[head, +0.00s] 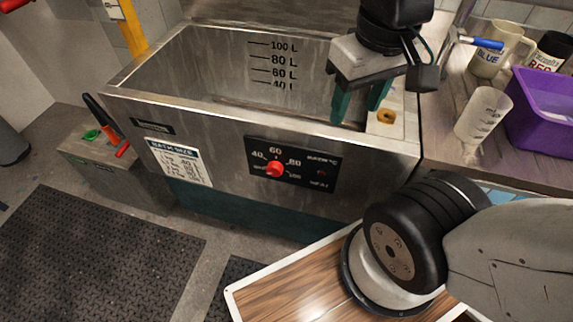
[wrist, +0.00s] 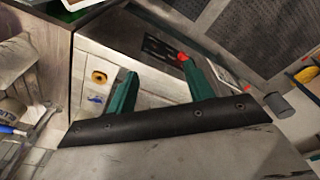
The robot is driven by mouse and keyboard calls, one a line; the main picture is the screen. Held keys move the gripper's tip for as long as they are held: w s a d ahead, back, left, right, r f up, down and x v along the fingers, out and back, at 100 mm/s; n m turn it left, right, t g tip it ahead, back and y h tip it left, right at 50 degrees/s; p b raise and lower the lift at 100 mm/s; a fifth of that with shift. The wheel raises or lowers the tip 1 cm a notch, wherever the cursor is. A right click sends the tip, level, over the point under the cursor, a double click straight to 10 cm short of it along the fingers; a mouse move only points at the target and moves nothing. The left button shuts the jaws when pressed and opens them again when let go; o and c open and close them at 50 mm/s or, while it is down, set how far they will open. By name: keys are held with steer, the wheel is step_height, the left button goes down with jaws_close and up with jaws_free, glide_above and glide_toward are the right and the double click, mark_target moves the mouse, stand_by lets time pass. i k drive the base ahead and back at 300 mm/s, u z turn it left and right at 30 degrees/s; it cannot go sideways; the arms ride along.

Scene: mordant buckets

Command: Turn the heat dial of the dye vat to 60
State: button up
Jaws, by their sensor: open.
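The dye vat (head: 225,125) is a steel tank with litre marks inside and a black heat panel (head: 312,165) on its front. The red heat dial (head: 276,169) sits on that panel, with 40, 60 and 80 printed around it. I cannot tell which number it points to. My gripper (head: 356,105) has teal fingers, is open and empty, and is above the vat's right front part, up and right of the dial and apart from it. In the wrist view the red dial (wrist: 182,57) shows beside the tip of the right finger of my gripper (wrist: 165,82).
A right-hand counter holds a BLUE-labelled jug (head: 492,58), a white beaker (head: 483,115) and a purple bin (head: 540,110). A brass ring (head: 386,117) lies on the vat's right ledge. A metal box with a red-handled lever (head: 105,165) stands left. Dark mats cover the floor.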

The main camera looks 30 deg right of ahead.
mark_target(275, 170)
steer(key=u, duration=0.9)
steer(key=k, duration=0.75)
steer(key=z, duration=0.55)
